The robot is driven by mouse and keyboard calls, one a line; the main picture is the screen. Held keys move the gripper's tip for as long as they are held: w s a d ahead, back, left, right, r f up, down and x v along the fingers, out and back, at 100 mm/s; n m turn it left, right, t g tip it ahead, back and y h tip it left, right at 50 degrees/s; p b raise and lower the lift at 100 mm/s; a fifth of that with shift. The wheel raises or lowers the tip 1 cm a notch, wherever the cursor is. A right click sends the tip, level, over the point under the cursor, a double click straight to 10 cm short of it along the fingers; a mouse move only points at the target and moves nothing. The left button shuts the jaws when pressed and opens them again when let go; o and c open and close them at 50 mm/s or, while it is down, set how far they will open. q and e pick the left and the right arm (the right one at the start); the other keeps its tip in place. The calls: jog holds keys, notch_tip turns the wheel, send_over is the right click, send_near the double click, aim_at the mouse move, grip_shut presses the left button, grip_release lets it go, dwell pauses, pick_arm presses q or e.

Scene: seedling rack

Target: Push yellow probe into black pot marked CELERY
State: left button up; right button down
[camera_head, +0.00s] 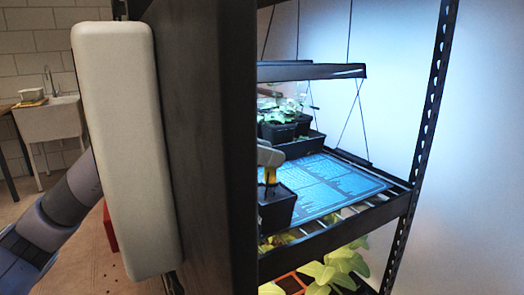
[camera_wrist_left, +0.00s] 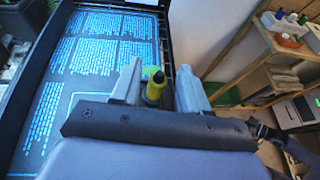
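In the head view the yellow probe (camera_head: 270,175) stands upright at a black pot (camera_head: 277,207) on the lit shelf; its lower end is hidden by the pot. No label is readable on the pot. My left gripper (camera_head: 268,156) shows only as a grey fingertip at the probe's top; the rest is behind the dark panel. In the left wrist view its two fingers (camera_wrist_left: 160,88) are apart, with the yellow probe (camera_wrist_left: 154,87) between them and small gaps showing at both sides. The pot cannot be made out there. My right gripper is not in view.
A dark panel (camera_head: 205,150) and a white box (camera_head: 125,150) block much of the head view. A blue printed mat (camera_head: 325,185) lies mostly clear on the shelf. Potted seedlings (camera_head: 280,125) stand behind; leafy plants (camera_head: 335,268) are below. A wooden shelf unit (camera_wrist_left: 240,60) stands beyond.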

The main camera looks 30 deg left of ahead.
pick_arm(q)
jog(key=shift+a, duration=0.1)
jog(key=b+v, duration=0.1)
jog(key=v, duration=0.6)
jog(key=shift+b, duration=0.35)
dwell(0.7)
